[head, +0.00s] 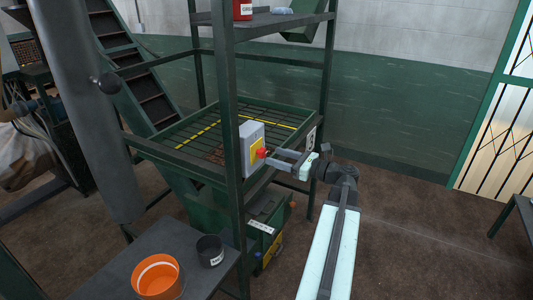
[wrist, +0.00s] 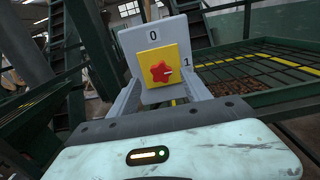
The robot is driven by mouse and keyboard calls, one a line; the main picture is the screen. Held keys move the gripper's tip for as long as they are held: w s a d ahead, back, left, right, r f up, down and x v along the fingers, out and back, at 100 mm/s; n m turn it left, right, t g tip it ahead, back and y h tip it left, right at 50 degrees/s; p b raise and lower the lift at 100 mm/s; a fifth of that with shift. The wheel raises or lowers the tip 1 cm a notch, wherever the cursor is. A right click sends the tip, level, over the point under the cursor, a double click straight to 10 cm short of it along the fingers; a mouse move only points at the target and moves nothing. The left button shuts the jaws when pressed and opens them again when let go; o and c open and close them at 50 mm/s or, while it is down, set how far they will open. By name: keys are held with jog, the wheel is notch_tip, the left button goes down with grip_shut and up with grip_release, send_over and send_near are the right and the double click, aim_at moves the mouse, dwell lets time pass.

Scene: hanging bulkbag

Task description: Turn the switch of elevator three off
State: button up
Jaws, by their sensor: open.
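The switch is a grey box (head: 251,148) on the green frame post, with a yellow plate and a red knob (head: 262,153). In the wrist view the red star-shaped knob (wrist: 160,72) sits on the yellow plate (wrist: 164,66). A "0" is marked above it and a "1" to its right. A white mark on the knob points right, toward the "1". My gripper (head: 276,158) is open, facing the switch. In the wrist view its two fingers (wrist: 162,92) reach forward on either side below the knob; I cannot tell whether they touch it.
A green grated hopper (head: 200,130) lies behind the switch. An orange bucket (head: 158,277) and a black cup (head: 210,250) stand on a low table.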

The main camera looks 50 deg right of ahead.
aim_at(265, 153)
jog(key=x, duration=0.4)
jog(key=shift+w, duration=0.4)
grip_shut()
